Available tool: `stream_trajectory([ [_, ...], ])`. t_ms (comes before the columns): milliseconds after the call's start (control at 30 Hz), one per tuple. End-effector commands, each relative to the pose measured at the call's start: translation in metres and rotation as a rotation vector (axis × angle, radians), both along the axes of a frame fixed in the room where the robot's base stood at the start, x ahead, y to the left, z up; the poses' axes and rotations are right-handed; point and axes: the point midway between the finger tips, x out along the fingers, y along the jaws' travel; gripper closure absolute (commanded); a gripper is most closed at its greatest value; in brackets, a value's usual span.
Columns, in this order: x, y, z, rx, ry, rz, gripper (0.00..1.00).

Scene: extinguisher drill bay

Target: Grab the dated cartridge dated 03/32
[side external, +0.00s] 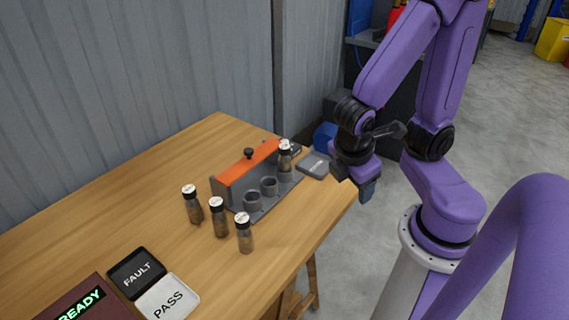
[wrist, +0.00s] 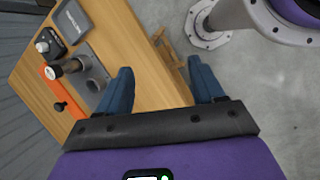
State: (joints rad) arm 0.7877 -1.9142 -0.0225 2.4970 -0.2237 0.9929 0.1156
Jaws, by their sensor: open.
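Three small brown cartridges with white caps stand upright on the table in the side external view: a left one (side external: 194,206), a middle one (side external: 219,220) and a front one (side external: 244,235). Another cartridge (side external: 285,165) stands in the far socket of a grey rack with an orange back; it also shows in the wrist view (wrist: 70,67). The cap dates are too small to read, so I cannot tell which is 03/32. My gripper (side external: 368,191) is open and empty, right of the rack by the table edge; its two blue fingers show in the wrist view (wrist: 165,82).
The rack (side external: 226,191) has two empty sockets nearer the front. A grey labelled pad (side external: 314,165) lies beyond it. FAULT (side external: 137,270) and PASS (side external: 168,298) pads and a READY panel (side external: 80,303) are at the front left. The table's left part is clear.

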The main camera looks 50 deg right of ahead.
Motion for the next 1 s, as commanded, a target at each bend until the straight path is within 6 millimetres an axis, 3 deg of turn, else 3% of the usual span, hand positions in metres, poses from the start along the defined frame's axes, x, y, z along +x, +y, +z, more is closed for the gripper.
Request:
stream_trajectory([
  [200,0.028,-0.027,-0.023,-0.346,-0.030,0.103,0.33],
  [500,0.070,-0.048,-0.039,-0.756,-0.101,0.310,0.33],
  [1000,0.131,-0.042,-0.078,-1.227,-0.216,0.828,0.33],
])
